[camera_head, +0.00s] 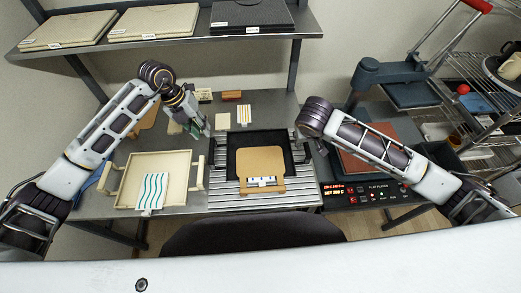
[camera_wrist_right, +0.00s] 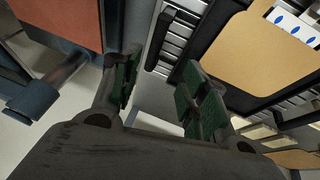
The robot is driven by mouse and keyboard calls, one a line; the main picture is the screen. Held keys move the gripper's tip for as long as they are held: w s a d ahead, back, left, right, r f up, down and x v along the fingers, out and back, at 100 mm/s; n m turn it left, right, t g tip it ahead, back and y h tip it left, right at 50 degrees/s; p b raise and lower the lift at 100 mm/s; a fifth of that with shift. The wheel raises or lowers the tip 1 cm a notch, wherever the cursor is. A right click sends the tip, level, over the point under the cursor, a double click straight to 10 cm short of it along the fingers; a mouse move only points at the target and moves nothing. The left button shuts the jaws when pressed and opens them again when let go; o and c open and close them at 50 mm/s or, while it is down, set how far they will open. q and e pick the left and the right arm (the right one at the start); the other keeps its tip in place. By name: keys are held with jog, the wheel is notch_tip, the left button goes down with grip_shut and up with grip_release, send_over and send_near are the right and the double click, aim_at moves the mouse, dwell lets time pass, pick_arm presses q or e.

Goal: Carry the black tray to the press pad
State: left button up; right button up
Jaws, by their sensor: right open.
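The black tray (camera_head: 262,136) sits on a slatted metal rack in the middle of the bench, with a tan board and a blue-patterned card in it. In the right wrist view, the tray's dark handle (camera_wrist_right: 157,42) shows beyond and between the finger tips. My right gripper (camera_wrist_right: 163,95) is open and empty, apart from the handle. In the head view its fingers are hidden by my arm. My left gripper (camera_head: 203,130) hangs left of the tray, its opening unclear. The press pad (camera_head: 352,165), a reddish plate, lies right of the tray, partly behind my right arm.
A cream tray (camera_head: 128,182) with a wavy-striped card stands on the left of the bench. The press head (camera_head: 412,92) is raised behind the pad. A control panel (camera_head: 365,192) fronts the press. A shelf (camera_head: 180,45) runs above the bench; a wire rack stands at the right.

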aim_at(211, 150)
pick_arm(q)
jog(key=shift+w+a+r+y, duration=0.15)
jog(key=shift+a+y, duration=0.1)
jog(key=shift+a, duration=0.25)
jog(key=shift+w+a+f+y, duration=0.1)
jog(key=shift+a+y, duration=0.15)
jog(key=shift+a, duration=0.25)
pick_arm(e)
jog(key=shift+w+d+r, duration=0.15)
jog(key=shift+d, duration=0.15)
pick_arm(q)
jog(key=shift+d+f, duration=0.45)
jog(key=shift+f, duration=1.8)
jog(key=shift+d+f, duration=0.5)
jog(key=shift+f, duration=1.7)
jog(key=shift+d+f, duration=0.45)
jog(key=shift+f, duration=1.8)
pick_arm(e)
jog(key=shift+x, duration=6.9)
jog(key=shift+d, duration=0.1)
pick_arm(q)
jog(key=shift+c, duration=0.3)
pick_arm(e)
jog(key=shift+c, duration=0.2)
pick_arm(q)
grip_shut()
pick_arm(e)
jog(key=c, duration=0.5)
grip_shut()
